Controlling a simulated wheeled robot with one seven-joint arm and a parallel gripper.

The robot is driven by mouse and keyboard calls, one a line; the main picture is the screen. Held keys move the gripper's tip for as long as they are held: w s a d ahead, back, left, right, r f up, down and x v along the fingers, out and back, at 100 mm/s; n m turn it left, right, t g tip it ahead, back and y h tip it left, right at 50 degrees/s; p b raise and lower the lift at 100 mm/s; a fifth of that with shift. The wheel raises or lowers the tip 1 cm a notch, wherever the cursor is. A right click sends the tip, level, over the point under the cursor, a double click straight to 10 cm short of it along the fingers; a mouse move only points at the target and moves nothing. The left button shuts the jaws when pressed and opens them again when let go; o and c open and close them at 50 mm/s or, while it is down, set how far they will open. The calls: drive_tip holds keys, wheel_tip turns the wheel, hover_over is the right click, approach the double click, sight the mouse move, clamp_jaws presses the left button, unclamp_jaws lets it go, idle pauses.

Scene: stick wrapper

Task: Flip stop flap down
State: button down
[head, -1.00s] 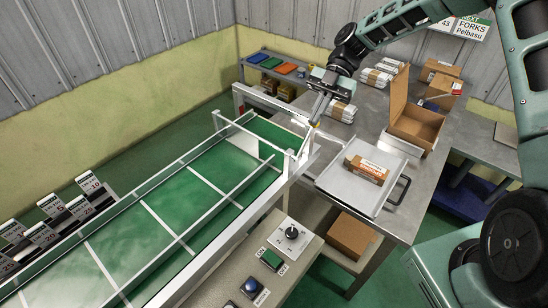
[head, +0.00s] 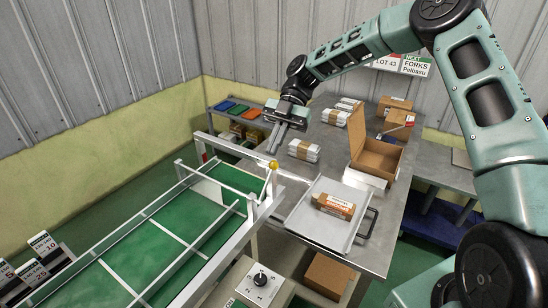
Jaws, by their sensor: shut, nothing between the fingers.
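The stop flap is a white bar (head: 234,149) across the far end of the green conveyor (head: 190,222). A yellow knob (head: 273,164) sits at its right end, by the right side rail. I cannot tell from this view how far the flap is tilted. My gripper (head: 275,150) points down just above the yellow knob. Its fingers are shut with nothing between them. Whether the fingertips touch the knob is not clear.
A grey tray (head: 309,232) holding a brown package (head: 333,205) lies to the right of the conveyor end. An open carton (head: 376,158) and wrapped bundles (head: 303,150) stand on the grey table. A dial panel (head: 262,280) is in front.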

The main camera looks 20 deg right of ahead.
drive_tip(key=b+v, duration=0.2)
drive_tip(key=v, duration=0.5)
drive_tip(key=shift+d+f, duration=0.3)
drive_tip(key=shift+f, duration=0.05)
drive_tip(key=shift+w+a, duration=0.1)
